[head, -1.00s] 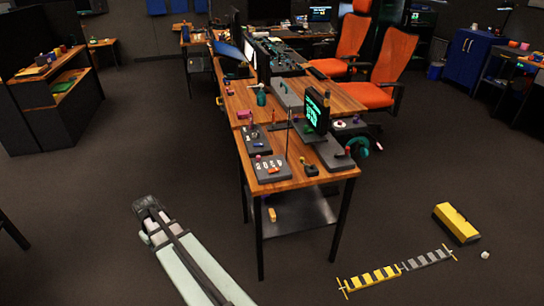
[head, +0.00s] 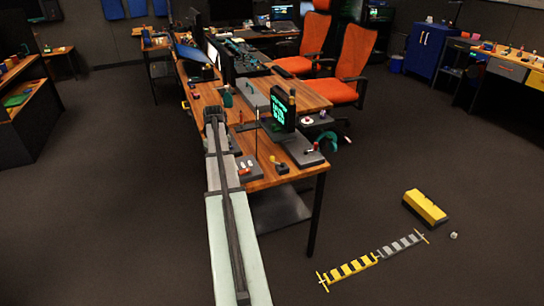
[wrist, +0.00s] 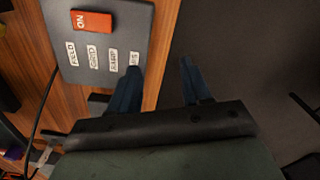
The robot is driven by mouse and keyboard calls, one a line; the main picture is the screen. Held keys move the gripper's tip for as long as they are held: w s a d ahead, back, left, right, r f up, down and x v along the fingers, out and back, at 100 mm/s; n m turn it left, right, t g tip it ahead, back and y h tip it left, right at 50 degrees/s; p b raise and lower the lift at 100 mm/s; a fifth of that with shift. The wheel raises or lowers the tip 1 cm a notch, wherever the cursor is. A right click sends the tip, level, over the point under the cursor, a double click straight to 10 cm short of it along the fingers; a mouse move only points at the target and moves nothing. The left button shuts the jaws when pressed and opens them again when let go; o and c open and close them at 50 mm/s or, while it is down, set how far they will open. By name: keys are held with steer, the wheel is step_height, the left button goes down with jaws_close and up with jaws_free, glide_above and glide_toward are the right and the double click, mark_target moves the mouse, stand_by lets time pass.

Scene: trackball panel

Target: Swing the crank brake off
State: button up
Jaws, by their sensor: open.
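My gripper (wrist: 160,67) is open and empty in the wrist view, its two blue fingers pointing over the table edge and dark floor. In the head view the end of my arm (head: 214,114) reaches over the left side of the wooden table. A teal curved part (head: 327,139) sits at the table's right edge beside a grey unit (head: 303,150); it may be the crank, but I cannot tell which part is its brake. A small yellow-handled device on a black base (head: 281,167) stands near the front edge. My gripper is apart from both.
A grey panel (wrist: 101,62) with several white labels and an orange-red switch (wrist: 91,21) lies close to my fingers. A screen with green text (head: 284,109) and a thin upright rod (head: 257,132) stand on the table (head: 262,183). A yellow case (head: 425,206) lies on the floor.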

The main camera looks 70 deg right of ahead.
step_height(320, 180, up, 10)
steer(key=m, duration=0.1)
glide_above(272, 156)
step_height(272, 156, down, 14)
steer(key=shift+a+f, duration=0.1)
steer(key=shift+c, duration=0.2)
jaws_close()
